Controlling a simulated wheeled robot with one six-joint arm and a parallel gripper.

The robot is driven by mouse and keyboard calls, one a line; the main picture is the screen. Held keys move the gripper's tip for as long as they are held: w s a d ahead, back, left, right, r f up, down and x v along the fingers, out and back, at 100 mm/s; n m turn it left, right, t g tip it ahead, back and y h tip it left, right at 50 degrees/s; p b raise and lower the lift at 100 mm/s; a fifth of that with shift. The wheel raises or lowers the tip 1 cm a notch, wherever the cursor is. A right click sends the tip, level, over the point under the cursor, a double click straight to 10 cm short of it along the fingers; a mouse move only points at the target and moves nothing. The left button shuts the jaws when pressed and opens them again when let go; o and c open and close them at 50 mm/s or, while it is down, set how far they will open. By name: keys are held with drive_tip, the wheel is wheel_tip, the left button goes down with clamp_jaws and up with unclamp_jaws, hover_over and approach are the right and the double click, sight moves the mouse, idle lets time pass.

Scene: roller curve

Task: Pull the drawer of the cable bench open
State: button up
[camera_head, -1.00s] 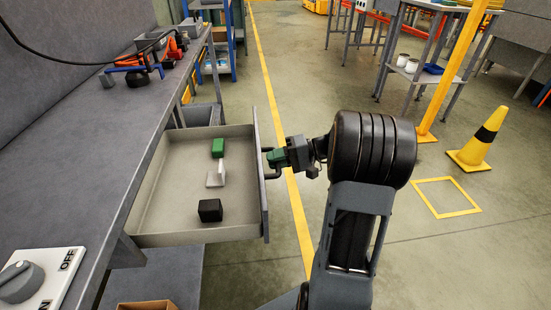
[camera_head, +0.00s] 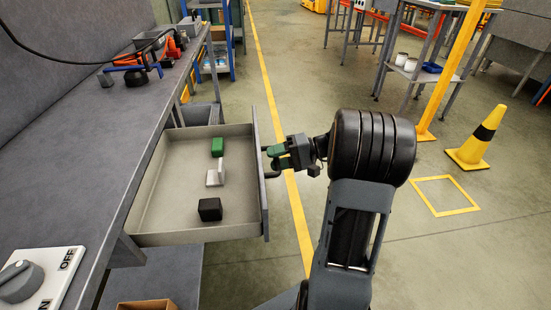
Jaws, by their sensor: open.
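The drawer (camera_head: 180,238) of the cable bench (camera_head: 75,190) stands pulled well out, with its inside in plain view. A green block (camera_head: 217,147), a light grey bracket-like piece (camera_head: 215,173) and a black block (camera_head: 210,210) lie in it. The drawer's dark handle (camera_head: 270,175) is on the outer face of its front panel. My gripper (camera_head: 276,157) is at the handle, its green-tipped fingers spread apart above and around the bar. Whether a finger touches the bar I cannot tell.
A switch panel marked ON and OFF (camera_head: 40,278) is on the bench at lower left. A cardboard box (camera_head: 148,305) sits below the drawer. Floor (camera_head: 240,270) right of the drawer is clear; a yellow cone (camera_head: 480,140) stands farther right.

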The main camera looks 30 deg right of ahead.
drive_tip(key=p+v, duration=0.2)
drive_tip(key=v, duration=1.1)
drive_tip(key=shift+d, duration=0.2)
wheel_tip(320, 180, down, 6)
drive_tip(key=s+m+g+h, duration=0.1)
drive_tip(key=m+h, duration=0.2)
drive_tip(key=m, duration=0.1)
drive_tip(key=s+a+r+g+h+p, duration=0.4)
drive_tip(key=a+h+p, duration=0.2)
drive_tip(key=a+p, duration=0.1)
drive_tip(key=s+a+r+n+t+h+p, duration=0.1)
drive_tip(key=a+r+n+h+p, duration=0.1)
drive_tip(key=a+r+n+p, duration=0.2)
drive_tip(key=s+a+r+n+t+h+p, duration=0.2)
drive_tip(key=a+r+p, duration=0.8)
drive_tip(key=r, duration=0.7)
drive_tip(key=shift+s+a+r+n+h+p, duration=0.35)
drive_tip(key=shift+n+h+p, duration=0.4)
drive_tip(key=shift+n, duration=0.35)
drive_tip(key=shift+a, duration=0.15)
